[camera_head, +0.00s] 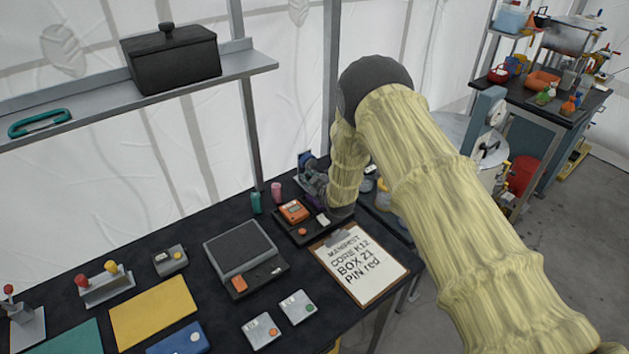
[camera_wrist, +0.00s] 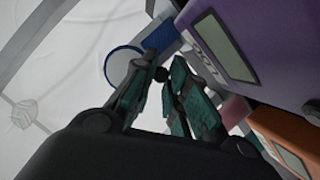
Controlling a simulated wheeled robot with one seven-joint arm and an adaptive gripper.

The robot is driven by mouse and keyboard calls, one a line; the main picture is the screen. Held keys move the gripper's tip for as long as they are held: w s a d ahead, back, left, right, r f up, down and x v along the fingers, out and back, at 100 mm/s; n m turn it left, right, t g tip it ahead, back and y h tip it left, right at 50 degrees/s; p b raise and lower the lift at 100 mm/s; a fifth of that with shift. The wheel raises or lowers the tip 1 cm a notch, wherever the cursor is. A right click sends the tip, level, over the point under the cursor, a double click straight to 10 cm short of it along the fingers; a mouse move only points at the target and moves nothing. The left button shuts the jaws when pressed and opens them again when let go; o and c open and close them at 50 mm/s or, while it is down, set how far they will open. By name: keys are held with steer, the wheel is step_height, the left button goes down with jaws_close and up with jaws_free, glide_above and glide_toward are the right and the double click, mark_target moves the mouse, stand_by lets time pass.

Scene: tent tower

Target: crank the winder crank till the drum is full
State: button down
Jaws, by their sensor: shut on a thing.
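In the wrist view, the fingertips of my gripper (camera_wrist: 162,78) are closed around a small dark round knob (camera_wrist: 159,73), which looks like the handle of the winder crank. Beside it is a pale disc with a blue rim (camera_wrist: 110,57), which appears to be part of the winder; how full the drum is cannot be told. In the head view, my gripper (camera_head: 314,181) is at the back right of the black table, next to a small blue part (camera_head: 305,158). My arm and the gripper hide most of the winder there.
A purple device with a display (camera_wrist: 215,38) and an orange one (camera_wrist: 285,135) stand close to my gripper. The orange device (camera_head: 294,211), a scale-like box (camera_head: 240,248) and a clipboard (camera_head: 362,262) are on the table. A shelf with a black pot (camera_head: 172,60) hangs above.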

mark_target(315, 164)
steer(key=r+m+y+b, duration=0.1)
steer(key=b, duration=0.1)
steer(key=m+g+b, duration=0.1)
steer(key=m+b, duration=0.1)
steer(key=shift+w+a+r+y, duration=0.1)
steer(key=shift+r+y, duration=0.25)
steer(key=shift+y, duration=0.05)
steer(key=shift+w+d+r+m+g+y+b, duration=0.2)
steer(key=shift+r+m+g+y+b, duration=0.55)
steer(key=shift+m, duration=0.95)
steer(key=shift+w+d+r+m+g+y+b, duration=0.1)
steer(key=shift+d+r+m+g+y+b, duration=0.25)
steer(key=shift+m+y+b, duration=1)
steer(key=shift+w+d+r+m+g+y+b, duration=0.1)
steer(key=shift+d+r+m+g+y+b, duration=0.4)
steer(key=shift+m, duration=1.55)
steer(key=shift+a+r, duration=0.15)
steer(key=shift+a, duration=0.1)
steer(key=c, duration=1.7)
jaws_free()
